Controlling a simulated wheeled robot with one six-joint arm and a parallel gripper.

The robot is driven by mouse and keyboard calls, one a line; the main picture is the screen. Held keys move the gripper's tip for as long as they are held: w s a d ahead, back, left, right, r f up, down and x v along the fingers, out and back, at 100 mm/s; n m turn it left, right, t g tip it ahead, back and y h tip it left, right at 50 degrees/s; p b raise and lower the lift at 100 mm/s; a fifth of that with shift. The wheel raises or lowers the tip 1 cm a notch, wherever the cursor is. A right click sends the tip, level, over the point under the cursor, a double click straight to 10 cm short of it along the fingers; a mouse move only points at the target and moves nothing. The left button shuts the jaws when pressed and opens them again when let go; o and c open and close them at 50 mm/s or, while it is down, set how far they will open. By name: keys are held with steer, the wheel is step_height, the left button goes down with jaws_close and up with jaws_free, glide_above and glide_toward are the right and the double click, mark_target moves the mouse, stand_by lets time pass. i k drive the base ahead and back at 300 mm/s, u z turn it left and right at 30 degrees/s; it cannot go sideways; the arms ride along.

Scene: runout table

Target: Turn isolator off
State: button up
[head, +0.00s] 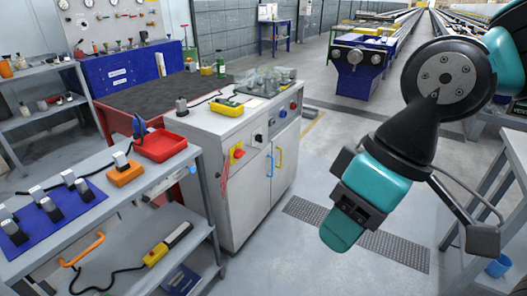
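The isolator (238,152) is a red rotary handle on a yellow plate, on the front of a grey-white cabinet (228,195) left of centre in the head view. Its exact handle angle is too small to tell. My gripper (414,204) hangs over the floor on the right, well apart from the cabinet and the isolator.
A black knob (258,138) and red and blue buttons sit on the cabinet beside the isolator. A blue handle and a yellow handle are below them. A grey shelf cart with an orange handle (83,250) stands at left. Floor is free between cabinet and gripper.

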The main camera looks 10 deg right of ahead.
mark_target(238, 154)
steer(key=z, duration=0.3)
steer(key=i, duration=1.05)
steer(key=u, duration=0.15)
